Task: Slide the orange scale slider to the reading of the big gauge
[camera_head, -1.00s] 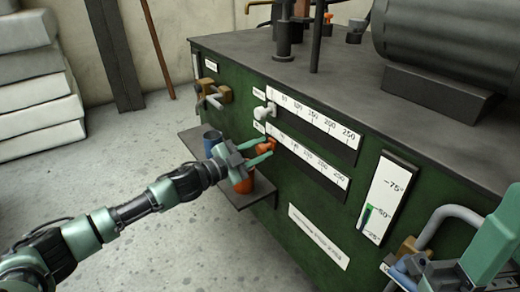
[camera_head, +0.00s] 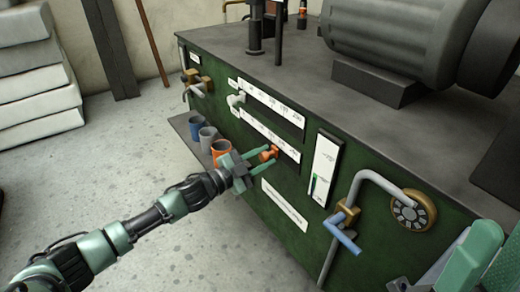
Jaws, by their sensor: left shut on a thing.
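The orange slider (camera_head: 268,154) sits partway along the lower white scale (camera_head: 250,127) on the green cabinet front. My left gripper (camera_head: 266,159) is shut on the slider, and its fingers hide part of it. The big gauge (camera_head: 327,155) is the upright white panel right of the scales. Its green bar (camera_head: 314,185) fills only the lower part; its numbers are too small to read exactly. My right gripper is not seen; only green parts of my right arm show at the lower right.
A white slider (camera_head: 236,99) sits at the left end of the upper scale (camera_head: 270,104). An orange mug (camera_head: 220,150), grey mug (camera_head: 207,138) and blue mug (camera_head: 196,127) stand on a low shelf. A bent pipe with a blue handle (camera_head: 343,236) juts out at the right.

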